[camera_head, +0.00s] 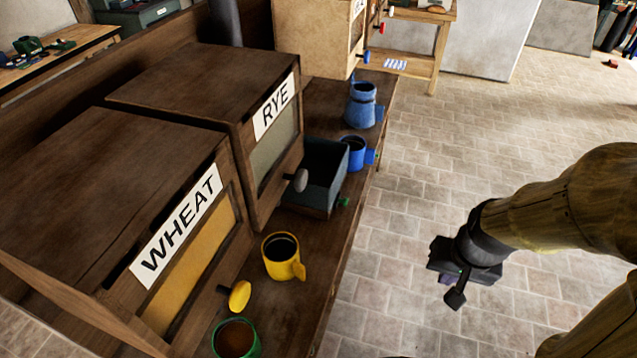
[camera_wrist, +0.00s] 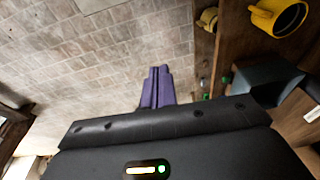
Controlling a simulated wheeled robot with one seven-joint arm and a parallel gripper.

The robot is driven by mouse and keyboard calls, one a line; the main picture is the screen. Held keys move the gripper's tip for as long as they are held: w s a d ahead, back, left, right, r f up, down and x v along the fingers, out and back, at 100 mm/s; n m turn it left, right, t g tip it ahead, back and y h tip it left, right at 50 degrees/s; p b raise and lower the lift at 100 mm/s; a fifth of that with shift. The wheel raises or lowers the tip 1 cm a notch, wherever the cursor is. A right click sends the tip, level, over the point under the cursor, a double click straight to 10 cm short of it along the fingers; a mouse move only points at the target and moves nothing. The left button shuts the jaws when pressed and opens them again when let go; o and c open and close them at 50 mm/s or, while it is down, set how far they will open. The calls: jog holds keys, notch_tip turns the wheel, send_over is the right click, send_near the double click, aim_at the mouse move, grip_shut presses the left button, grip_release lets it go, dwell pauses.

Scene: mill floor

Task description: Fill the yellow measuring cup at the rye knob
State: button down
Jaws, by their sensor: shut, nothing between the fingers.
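The yellow measuring cup (camera_head: 281,250) stands upright on the wooden bench, near the gap between the WHEAT and RYE bins, its handle toward the bench edge. Its inside looks dark; I cannot tell whether anything is in it. It also shows at the top right of the wrist view (camera_wrist: 266,19). The rye knob (camera_head: 300,180), grey and round, sticks out from the front of the RYE bin (camera_head: 180,80). My gripper (camera_head: 455,298) is off to the right over the tiled floor, apart from the bench. Its purple fingers (camera_wrist: 157,88) are closed together and empty.
A dark grey open box (camera_head: 328,165) sits beside the rye knob. A blue cup (camera_head: 354,152) and blue jug (camera_head: 361,105) stand beyond it. The yellow knob (camera_head: 239,296) of the WHEAT bin (camera_head: 90,180) and a green cup (camera_head: 235,338) are nearer. Open floor lies right.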

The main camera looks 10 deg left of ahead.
aim_at(306, 179)
jog(key=w+a+f+m+g+y+b, duration=0.1)
jog(key=a+m+g+y+b, duration=0.1)
jog(key=a+m+y, duration=0.3)
jog(key=w+a+f+m+g+y+b, duration=0.1)
jog(key=a+f+m+g+y+b, duration=0.1)
jog(key=a+m+y, duration=0.3)
jog(key=w+a+r+m+t+y+b, duration=0.2)
jog(key=w+a+r+m+t+y, duration=0.1)
jog(key=w+r+m+y, duration=0.4)
jog(key=w+a+m, duration=0.1)
jog(key=w, duration=0.2)
jog(key=shift+w+r+t+y, duration=0.15)
jog(key=shift+t+y, duration=0.15)
jog(key=shift+a, duration=0.2)
jog(key=a+p, duration=0.1)
jog(key=a, duration=0.3)
jog(key=a+p, duration=0.2)
jog(key=a, duration=0.3)
jog(key=w+a+p, duration=0.1)
jog(key=a+p, duration=0.1)
jog(key=a, duration=0.3)
jog(key=shift+w, duration=0.25)
